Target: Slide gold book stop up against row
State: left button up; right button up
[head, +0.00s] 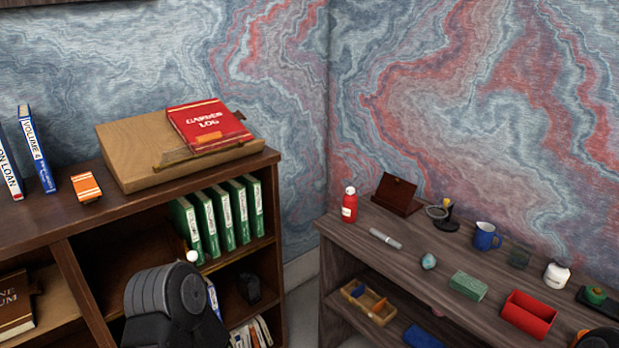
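A row of several green books (226,220) with white labels stands in the upper right compartment of the dark wooden shelf, leaning slightly. A small pale rounded thing (192,257) shows at the row's lower left, just above my dark arm link; I cannot tell whether it is part of the gold book stop. No gold book stop can be clearly made out in the compartment, and my arm link covers part of its front. Neither gripper can be seen; only dark parts of my arms show at the bottom centre-left and bottom right corner.
On the shelf top (40,220) are a wooden stand (130,150) with a red book (207,124), an orange box (87,187) and upright volumes (37,150). A side desk (340,232) at right holds a red bottle (349,205), a blue mug (486,237) and a red tray (529,315).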

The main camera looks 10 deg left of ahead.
aim_at(179, 245)
jog(key=u, duration=1.25)
